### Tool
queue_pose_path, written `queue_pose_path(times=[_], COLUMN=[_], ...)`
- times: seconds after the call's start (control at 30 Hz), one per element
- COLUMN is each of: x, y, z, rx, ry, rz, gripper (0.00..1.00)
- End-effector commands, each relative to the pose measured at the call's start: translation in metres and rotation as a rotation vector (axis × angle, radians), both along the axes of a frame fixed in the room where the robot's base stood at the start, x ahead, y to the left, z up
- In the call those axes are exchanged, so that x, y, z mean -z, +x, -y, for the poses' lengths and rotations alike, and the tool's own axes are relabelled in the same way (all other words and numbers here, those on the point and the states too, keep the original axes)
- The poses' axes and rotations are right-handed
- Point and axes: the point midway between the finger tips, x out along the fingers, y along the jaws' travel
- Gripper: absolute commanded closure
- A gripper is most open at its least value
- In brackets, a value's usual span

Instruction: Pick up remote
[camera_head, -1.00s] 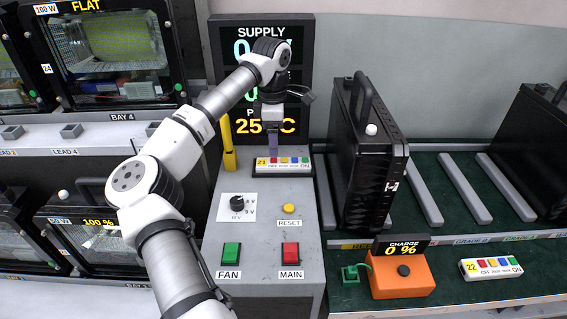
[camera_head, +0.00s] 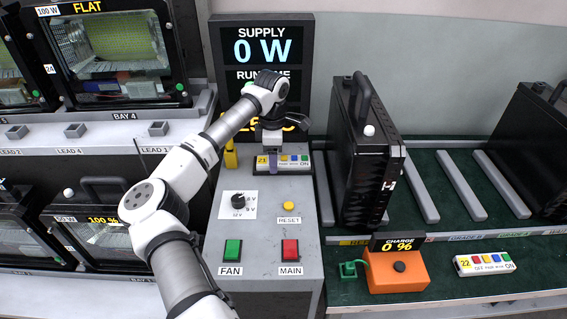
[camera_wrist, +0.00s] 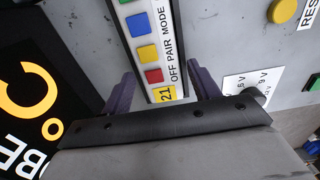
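A white remote labelled 21 (camera_head: 292,162), with coloured buttons, lies on top of the grey control console at its back. In the wrist view the remote (camera_wrist: 143,35) runs up from the gripper, its numbered end nearest. My gripper (camera_wrist: 162,78) is open, with one purple finger on each side of the remote's numbered end. A gap shows at the left finger; the right finger is very near the edge, and contact there cannot be told. In the head view my gripper (camera_head: 270,152) is over the remote's left part. A second remote, 22 (camera_head: 485,263), lies on the green bench at right.
The grey console (camera_head: 262,232) carries a dial (camera_head: 238,200), a yellow reset button (camera_head: 289,205), and green and red switches. A display panel (camera_head: 262,50) stands behind. A tall black housing (camera_head: 366,165) stands close on the right. An orange charger (camera_head: 395,270) sits on the bench.

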Motion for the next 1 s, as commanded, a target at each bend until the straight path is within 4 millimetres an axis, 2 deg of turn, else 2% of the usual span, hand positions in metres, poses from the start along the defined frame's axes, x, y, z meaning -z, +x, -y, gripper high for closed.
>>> queue_pose_path(times=[0.03, 0.3, 0.33, 0.57, 0.77, 0.87, 1.0], x=[0.0, -0.001, -0.001, -0.002, -0.016, -0.032, -0.068], y=[0.0, 0.0, 0.0, 0.0, 0.001, 0.001, 0.001], z=[0.0, 0.0, 0.0, 0.0, -0.001, 0.0, 0.0], rx=[0.0, -0.001, -0.001, -0.001, -0.001, -0.002, -0.002], ry=[0.0, 0.0, 0.0, 0.0, 0.001, 0.002, 0.003], rz=[0.0, 0.0, 0.0, 0.001, 0.002, 0.004, 0.006], gripper=[0.46, 0.81, 0.83, 0.84, 0.84, 0.84, 0.84])
